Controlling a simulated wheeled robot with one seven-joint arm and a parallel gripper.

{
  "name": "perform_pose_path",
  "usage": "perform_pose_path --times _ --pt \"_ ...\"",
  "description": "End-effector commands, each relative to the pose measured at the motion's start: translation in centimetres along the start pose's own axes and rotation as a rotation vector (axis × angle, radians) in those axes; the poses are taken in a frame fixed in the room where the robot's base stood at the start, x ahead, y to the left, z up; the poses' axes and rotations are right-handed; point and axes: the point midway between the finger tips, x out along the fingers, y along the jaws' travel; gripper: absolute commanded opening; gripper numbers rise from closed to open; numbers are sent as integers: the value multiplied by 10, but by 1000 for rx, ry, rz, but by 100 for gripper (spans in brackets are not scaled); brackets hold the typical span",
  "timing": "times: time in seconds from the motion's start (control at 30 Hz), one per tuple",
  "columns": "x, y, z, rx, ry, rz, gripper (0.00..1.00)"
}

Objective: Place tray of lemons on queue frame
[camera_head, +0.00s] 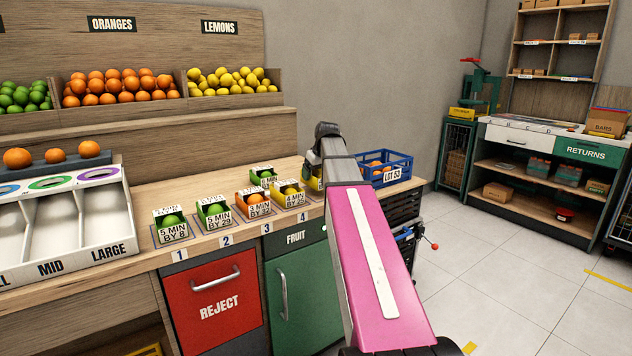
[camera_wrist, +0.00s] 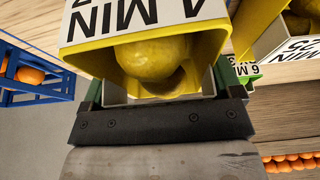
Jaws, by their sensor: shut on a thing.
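My gripper (camera_wrist: 160,100) is shut on a yellow tray with lemons (camera_wrist: 212,48); its label reads "MIN" upside down in the wrist view. In the head view, my arm mostly hides this tray, and only a yellow sliver (camera_head: 313,183) shows beside the gripper. The queue frames are blue outlines on the bench, numbered 1 to 4 (camera_head: 303,217). Green-fruit trays stand at 1 (camera_head: 170,233) and 2 (camera_head: 213,217), an orange tray (camera_head: 253,205) at 3, and another yellow lemon tray (camera_head: 290,198) at 4. The held tray is right of that one.
A small green tray (camera_head: 263,176) stands behind the queue row. A blue crate (camera_head: 398,172) marked "LOT" sits on the bench to the right. Sorting bins (camera_head: 70,225) stand at the left. Sloped fruit bins line the back.

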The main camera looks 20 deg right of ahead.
Motion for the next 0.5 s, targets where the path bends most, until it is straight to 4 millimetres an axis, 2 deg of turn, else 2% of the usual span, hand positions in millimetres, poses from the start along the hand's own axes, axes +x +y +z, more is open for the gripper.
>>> perform_pose_path --times 0.2,0.5 --pt "26 -1 11 0 -1 -1 56" --pt "28 -1 12 0 1 0 56"
